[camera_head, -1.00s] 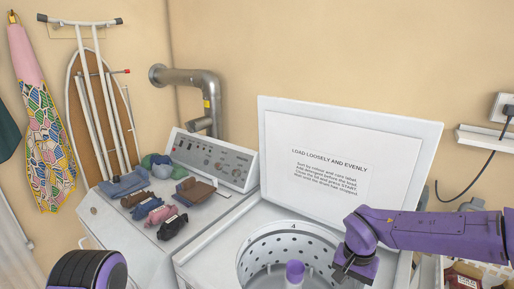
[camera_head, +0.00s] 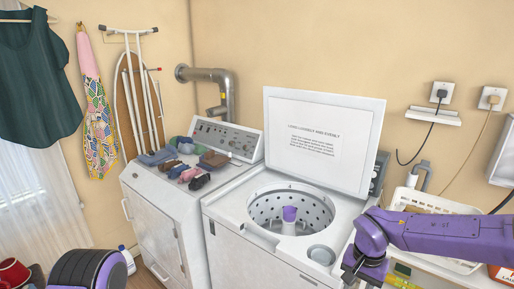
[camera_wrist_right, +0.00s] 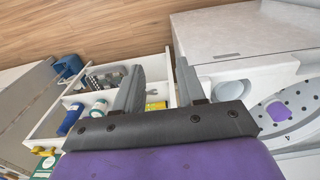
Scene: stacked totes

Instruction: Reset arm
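My right arm is purple and comes in from the right in the head view. Its gripper (camera_head: 362,268) hangs beside the front right corner of the top-loading washer (camera_head: 250,240). In the right wrist view the two grey fingers (camera_wrist_right: 158,88) are spread apart with nothing between them. The washer lid (camera_head: 322,140) stands open, and the drum (camera_head: 262,208) with its purple-topped centre post (camera_head: 289,214) looks empty.
A white basket (camera_head: 430,204) stands right of the washer. Below the right gripper, a white open unit (camera_wrist_right: 50,122) holds bottles and small items. Wooden floor (camera_wrist_right: 90,35) shows beyond it.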

